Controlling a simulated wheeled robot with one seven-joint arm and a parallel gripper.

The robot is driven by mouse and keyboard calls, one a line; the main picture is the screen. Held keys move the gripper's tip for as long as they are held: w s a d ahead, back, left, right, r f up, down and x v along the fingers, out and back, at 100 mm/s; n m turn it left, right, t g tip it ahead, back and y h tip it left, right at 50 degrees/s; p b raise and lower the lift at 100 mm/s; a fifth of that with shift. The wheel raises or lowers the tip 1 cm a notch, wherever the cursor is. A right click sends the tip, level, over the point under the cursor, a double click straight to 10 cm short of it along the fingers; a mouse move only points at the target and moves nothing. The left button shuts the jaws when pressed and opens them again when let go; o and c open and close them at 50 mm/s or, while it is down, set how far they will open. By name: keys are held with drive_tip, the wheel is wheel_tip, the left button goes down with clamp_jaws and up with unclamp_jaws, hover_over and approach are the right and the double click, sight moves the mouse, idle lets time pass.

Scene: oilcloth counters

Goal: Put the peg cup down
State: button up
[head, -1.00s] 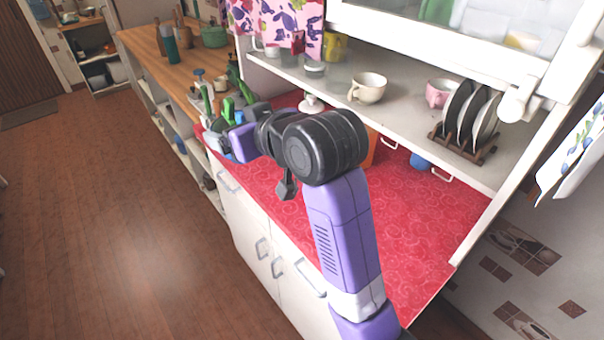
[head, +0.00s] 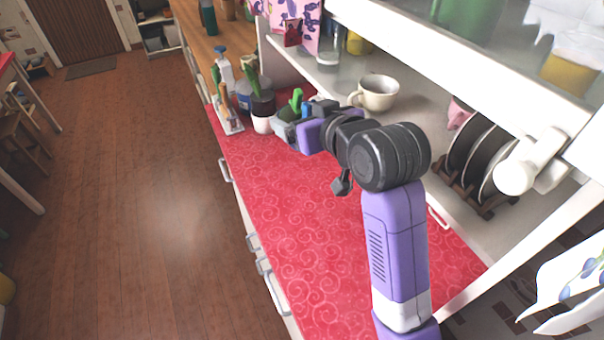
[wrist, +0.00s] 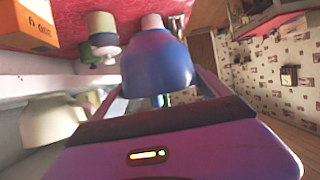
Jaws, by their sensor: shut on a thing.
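The peg cup (wrist: 158,62) is a blue, bowl-like cup in the middle of the wrist view, between my gripper's fingers. Small blue and green pieces (wrist: 164,99) show at its open end. My gripper (head: 290,130) is shut on the cup. In the head view it is over the far part of the red counter (head: 290,220), with green and blue tips showing just above it. The cup's body is mostly hidden there by the gripper. I cannot tell whether its base touches the counter.
A pale pot (head: 263,123), a spray bottle (head: 224,75) and a white rack (head: 228,115) stand just left of my gripper. A cream cup (head: 377,93) and a plate rack (head: 485,170) are on the shelf. The near counter is clear. An orange box (wrist: 28,25) shows in the wrist view.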

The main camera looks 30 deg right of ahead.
wheel_tip(320, 180, down, 16)
drive_tip(key=shift+f+p, duration=0.1)
drive_tip(key=shift+p, duration=0.2)
drive_tip(key=shift+f, duration=0.1)
drive_tip(key=o, duration=1.3)
drive_tip(key=shift+f, duration=0.1)
drive_tip(key=shift+o, duration=0.2)
drive_tip(key=shift+s+r, duration=0.2)
drive_tip(key=shift+r, duration=0.05)
drive_tip(key=b+v, duration=0.1)
drive_tip(key=v, duration=1)
drive_tip(key=shift+s, duration=0.3)
drive_tip(key=shift+r, duration=0.15)
